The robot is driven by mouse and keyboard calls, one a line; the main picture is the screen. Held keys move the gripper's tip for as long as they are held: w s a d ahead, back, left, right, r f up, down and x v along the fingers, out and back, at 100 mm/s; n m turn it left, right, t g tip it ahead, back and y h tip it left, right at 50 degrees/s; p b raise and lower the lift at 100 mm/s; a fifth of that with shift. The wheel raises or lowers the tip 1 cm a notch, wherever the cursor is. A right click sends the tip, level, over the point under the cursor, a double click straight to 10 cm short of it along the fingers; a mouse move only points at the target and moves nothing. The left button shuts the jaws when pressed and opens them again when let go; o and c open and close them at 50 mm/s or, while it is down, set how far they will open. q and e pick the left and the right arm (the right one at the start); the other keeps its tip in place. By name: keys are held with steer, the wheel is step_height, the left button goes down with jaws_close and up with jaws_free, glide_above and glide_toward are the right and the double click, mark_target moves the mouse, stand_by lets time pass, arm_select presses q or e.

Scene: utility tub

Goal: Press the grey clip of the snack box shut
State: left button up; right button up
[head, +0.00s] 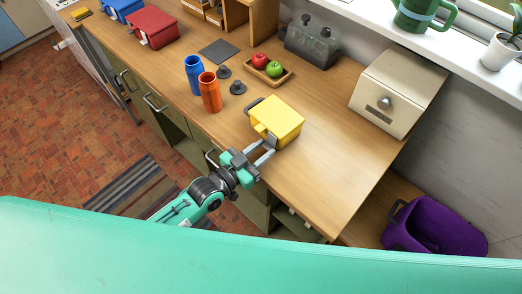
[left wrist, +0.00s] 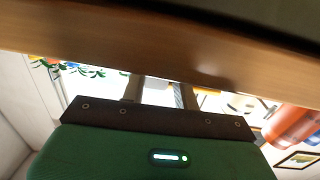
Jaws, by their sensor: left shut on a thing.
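The snack box appears to be the yellow box (head: 281,117) near the counter's front edge, with a dark handle at its left end. A small grey clip (head: 271,139) shows low on its front, partly covered by my fingers. My left gripper (head: 268,147) reaches in from the front edge and is shut at the clip, with its fingers a little apart around it. Whether the clip is fully closed cannot be told. In the left wrist view the fingers (left wrist: 160,92) run up behind the wooden counter edge, which hides their tips and the box. My right gripper is not in view.
Blue (head: 194,75) and orange (head: 210,92) bottles stand left of the box. A fruit tray (head: 284,80) and a cream bread box (head: 399,88) are behind. Red (head: 152,28) and blue (head: 119,9) boxes sit far left. The counter (head: 325,175) right of the yellow box is clear.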

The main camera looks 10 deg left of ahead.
arm_select(q)
steer(key=o, duration=0.9)
steer(key=shift+c, duration=0.2)
steer(key=shift+o, duration=0.7)
steer(key=b+v, duration=0.3)
steer(key=v, duration=1)
steer(key=shift+s+a, duration=0.3)
